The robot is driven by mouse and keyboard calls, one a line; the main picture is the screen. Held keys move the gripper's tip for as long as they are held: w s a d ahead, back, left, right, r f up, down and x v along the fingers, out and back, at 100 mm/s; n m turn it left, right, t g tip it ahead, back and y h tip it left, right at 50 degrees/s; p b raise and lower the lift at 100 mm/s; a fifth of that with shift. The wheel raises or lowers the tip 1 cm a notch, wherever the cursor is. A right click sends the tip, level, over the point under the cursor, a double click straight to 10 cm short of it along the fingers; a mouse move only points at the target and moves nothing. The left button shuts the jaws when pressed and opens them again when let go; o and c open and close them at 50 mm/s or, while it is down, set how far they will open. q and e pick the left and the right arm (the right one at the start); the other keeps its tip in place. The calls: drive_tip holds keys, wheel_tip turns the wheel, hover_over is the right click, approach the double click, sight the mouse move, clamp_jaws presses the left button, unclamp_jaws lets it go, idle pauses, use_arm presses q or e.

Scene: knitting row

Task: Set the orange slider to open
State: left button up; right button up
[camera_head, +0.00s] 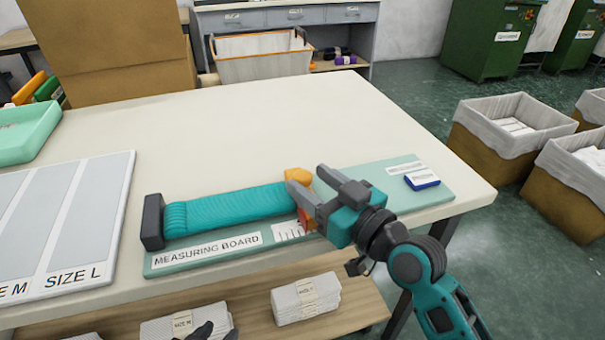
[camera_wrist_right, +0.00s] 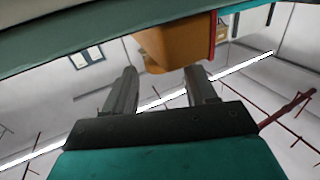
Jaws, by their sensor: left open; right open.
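The orange slider (camera_head: 298,175) sits on the measuring board (camera_head: 205,262), at the right end of a ribbed teal knitted piece (camera_head: 225,210). A red edge shows below the slider beside a printed scale. My right gripper (camera_head: 305,180) is open at the slider and hides part of it. In the right wrist view the slider (camera_wrist_right: 175,45) is just beyond the two fingertips (camera_wrist_right: 162,72), slightly to the right; whether they touch it I cannot tell. My left gripper (camera_head: 205,332) shows only as dark tips at the bottom edge, low before the table.
A dark end block (camera_head: 152,222) stands at the board's left end. A blue-and-white block (camera_head: 422,182) lies on its right end. A size chart (camera_head: 70,225) and a green tray (camera_head: 30,130) are at left. The table's back middle is clear. Folded packs (camera_head: 305,300) lie on the shelf below.

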sight(303, 175)
drive_tip(key=shift+x, duration=1.65)
drive_tip(key=shift+r, duration=0.15)
clamp_jaws()
